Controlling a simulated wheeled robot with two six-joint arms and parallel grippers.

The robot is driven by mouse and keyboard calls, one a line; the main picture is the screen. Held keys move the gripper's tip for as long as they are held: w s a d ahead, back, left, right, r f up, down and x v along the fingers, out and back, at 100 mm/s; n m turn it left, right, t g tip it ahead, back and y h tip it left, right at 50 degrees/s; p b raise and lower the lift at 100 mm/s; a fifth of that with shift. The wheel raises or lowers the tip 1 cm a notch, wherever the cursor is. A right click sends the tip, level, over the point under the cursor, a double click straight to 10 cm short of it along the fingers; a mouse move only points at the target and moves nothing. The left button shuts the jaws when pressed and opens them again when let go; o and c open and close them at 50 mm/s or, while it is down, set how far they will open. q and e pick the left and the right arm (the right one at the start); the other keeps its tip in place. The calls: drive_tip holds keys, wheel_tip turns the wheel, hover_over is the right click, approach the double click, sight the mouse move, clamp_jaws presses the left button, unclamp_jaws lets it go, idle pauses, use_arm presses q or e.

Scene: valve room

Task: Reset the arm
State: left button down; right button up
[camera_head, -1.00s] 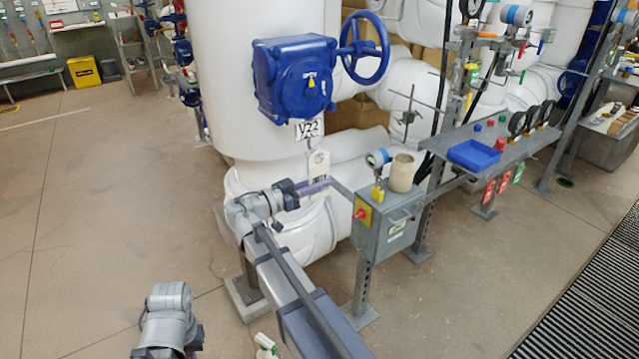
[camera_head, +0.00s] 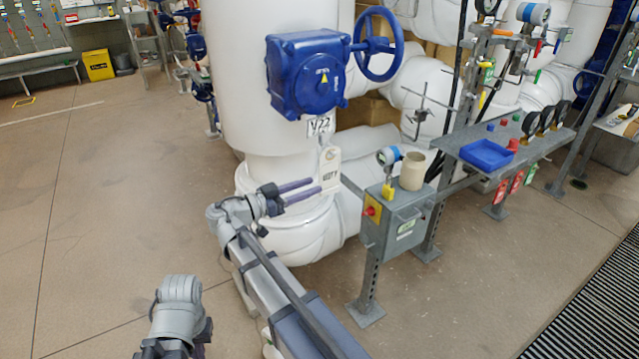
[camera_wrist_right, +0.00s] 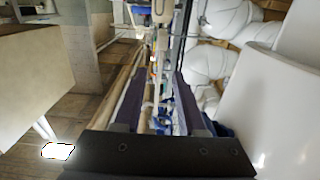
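My right gripper (camera_head: 316,186) is in front of the white vessel, its two purple fingers apart with a gap between them. In the right wrist view (camera_wrist_right: 155,95) the fingers also stand apart, and I make out nothing held between them. A white tag (camera_head: 330,170) hangs below the V22 label (camera_head: 320,125), just beside the fingertips in the head view; I cannot tell whether they touch. My right arm (camera_head: 285,295) reaches up from the bottom edge.
A blue valve gearbox (camera_head: 307,75) with a blue handwheel (camera_head: 378,45) is above the tag. A grey control box (camera_head: 400,222) with a beige cup (camera_head: 413,171) stands right of my gripper. A shelf holds a blue tray (camera_head: 486,155). The floor at left is clear.

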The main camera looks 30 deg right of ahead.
drive_tip(key=shift+a, duration=0.45)
drive_tip(key=shift+s, duration=0.1)
drive_tip(key=s+a+f+n+y, duration=0.5)
drive_tip(key=f+n, duration=0.1)
drive_tip(key=f, duration=0.2)
drive_tip(key=s+a+f+n+y, duration=0.4)
drive_tip(key=f+n+y, duration=0.15)
drive_tip(key=f, duration=0.25)
drive_tip(key=s+a+f+n+g+y, duration=0.1)
drive_tip(key=s+a+f+n+y, duration=0.25)
drive_tip(key=s+a, duration=0.2)
drive_tip(key=s+a+f+n+g+y, duration=0.1)
drive_tip(key=s+a+f+n+y, duration=0.1)
drive_tip(key=s+a+n, duration=0.4)
wheel_tip(320, 180, up, 27)
drive_tip(key=w+a+p, duration=0.2)
drive_tip(key=p, duration=2.5)
drive_tip(key=shift+y+p, duration=0.3)
drive_tip(key=shift+y, duration=0.1)
drive_tip(key=shift+w, duration=0.1)
drive_tip(key=shift+d, duration=0.1)
